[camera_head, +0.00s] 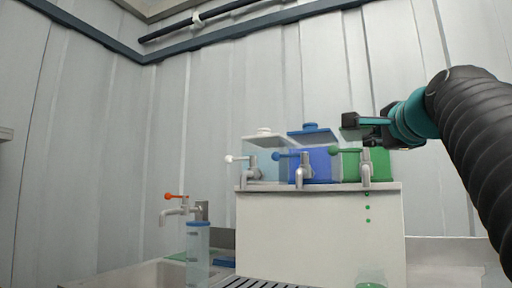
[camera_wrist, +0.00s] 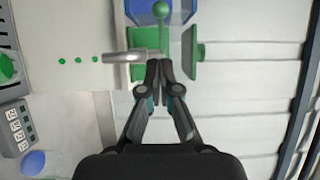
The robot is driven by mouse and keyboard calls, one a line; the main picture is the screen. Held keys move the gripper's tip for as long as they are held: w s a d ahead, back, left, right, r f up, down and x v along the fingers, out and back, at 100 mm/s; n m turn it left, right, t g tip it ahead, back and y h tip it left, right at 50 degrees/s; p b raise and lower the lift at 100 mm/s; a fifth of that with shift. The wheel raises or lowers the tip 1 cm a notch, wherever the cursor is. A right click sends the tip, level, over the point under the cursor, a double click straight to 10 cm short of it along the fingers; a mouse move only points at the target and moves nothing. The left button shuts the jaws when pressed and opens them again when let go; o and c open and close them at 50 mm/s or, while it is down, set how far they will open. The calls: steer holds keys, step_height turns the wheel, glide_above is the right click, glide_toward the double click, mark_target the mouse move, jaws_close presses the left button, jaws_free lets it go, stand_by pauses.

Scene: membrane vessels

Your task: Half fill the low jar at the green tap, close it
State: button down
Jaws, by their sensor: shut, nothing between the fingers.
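The green tap (camera_head: 366,168) is on the front of the green tank (camera_head: 380,165), its green handle (camera_head: 345,151) turned to the left. Green drops (camera_head: 367,207) hang in the air below its spout. A low jar (camera_head: 370,284) with green in it stands below, cut off by the picture's bottom edge; a green round shape (camera_wrist: 8,68) shows at the wrist view's left edge. My gripper (camera_wrist: 158,68) is shut and empty, close beside the tap (camera_wrist: 125,57) in the wrist view. In the head view it is in front of the green tank's top.
A blue tank (camera_head: 321,165) and a clear tank (camera_head: 266,168) with their own taps share the white stand (camera_head: 320,225). A sink tap (camera_head: 180,210) and tall clear cylinder (camera_head: 197,250) are left. The wrist view shows a keypad (camera_wrist: 18,127) and blue disc (camera_wrist: 33,162).

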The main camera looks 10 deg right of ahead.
mark_target(341, 151)
steer(key=w, duration=0.4)
steer(key=w+d+p, duration=0.1)
steer(key=w, duration=0.7)
steer(key=shift+d+p, duration=0.15)
steer(key=shift+p, duration=0.15)
steer(key=shift+s, duration=0.1)
steer(key=shift+w+a+r+p, duration=0.1)
steer(key=shift+w+a+p, duration=0.1)
steer(key=shift+w+p, duration=0.4)
steer(key=shift+w+a+p, duration=0.1)
steer(key=shift+w+p, duration=0.1)
steer(key=shift+p, duration=0.25)
steer(key=shift+w+a+p, duration=0.1)
steer(key=shift+w+p, duration=0.4)
steer(key=shift+w, duration=0.25)
